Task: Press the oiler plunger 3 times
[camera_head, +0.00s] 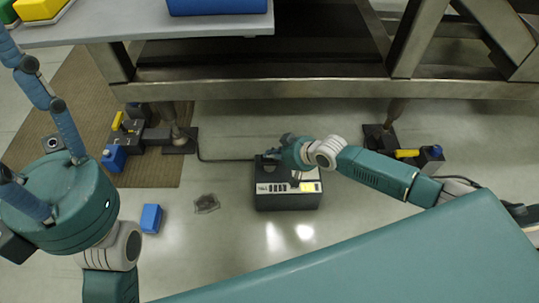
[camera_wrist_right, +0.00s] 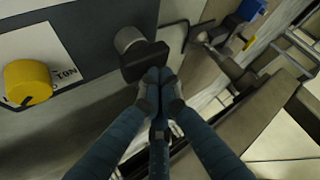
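A dark box (camera_head: 287,200) with a white label strip and a yellow patch stands on the floor at the middle of the head view. In the right wrist view its grey panel carries a yellow knob (camera_wrist_right: 27,82) and a black block on a round grey stem (camera_wrist_right: 130,42), which looks like the oiler plunger. My right gripper (camera_head: 273,155) is over the box's far edge. In the right wrist view its blue fingers (camera_wrist_right: 157,80) are drawn together, tips at the black block's lower edge; I cannot tell whether they touch it. My left gripper (camera_head: 42,95) has its fingers spread and empty.
A metal frame (camera_head: 330,90) runs along the back, with a grey tabletop (camera_head: 150,22) at upper left. A blue block (camera_head: 151,218) and a small dark piece (camera_head: 206,203) lie on the floor. A thin cable (camera_head: 225,160) runs left from the box.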

